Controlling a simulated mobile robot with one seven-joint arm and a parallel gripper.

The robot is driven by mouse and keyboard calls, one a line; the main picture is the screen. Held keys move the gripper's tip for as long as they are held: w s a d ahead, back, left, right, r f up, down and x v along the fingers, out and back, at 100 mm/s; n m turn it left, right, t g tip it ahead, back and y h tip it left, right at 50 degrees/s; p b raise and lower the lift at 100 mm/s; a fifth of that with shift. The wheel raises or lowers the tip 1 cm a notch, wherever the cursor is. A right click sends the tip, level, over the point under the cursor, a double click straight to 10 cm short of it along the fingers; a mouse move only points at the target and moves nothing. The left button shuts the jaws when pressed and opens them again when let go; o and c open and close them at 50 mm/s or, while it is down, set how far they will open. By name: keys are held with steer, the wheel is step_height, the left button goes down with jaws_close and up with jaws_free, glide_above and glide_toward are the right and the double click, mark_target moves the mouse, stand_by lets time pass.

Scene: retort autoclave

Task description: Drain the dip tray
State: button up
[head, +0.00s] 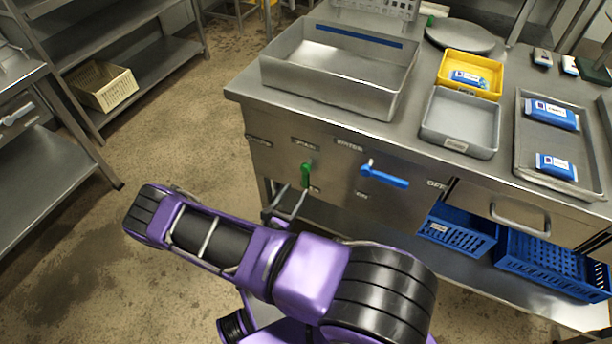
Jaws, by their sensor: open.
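The dip tray is most likely the large deep metal basin (335,82) set in the counter's left end. It has a blue strip along its inner back wall, and I see no clear liquid in it. On the front panel below it, a green valve handle (306,172) hangs upright. To its right, a blue lever (384,175) points right, toward the "OFF" label; "ON" is below it. My gripper (287,203) shows only partly, behind my purple arm. Its grey fingers appear apart and empty, just below and left of the green handle. Contact cannot be told.
On the counter are a yellow tray (490,65) with a blue pouch, an empty grey tray (434,128) and a metal tray (523,170) with blue pouches. Blue crates (545,262) stand on the lower shelf. Shelving (150,60) stands left, with open floor between.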

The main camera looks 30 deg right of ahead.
mark_target(304, 178)
steer(key=x, duration=0.8)
steer(key=shift+c, duration=0.3)
jaws_close()
stand_by(1.0)
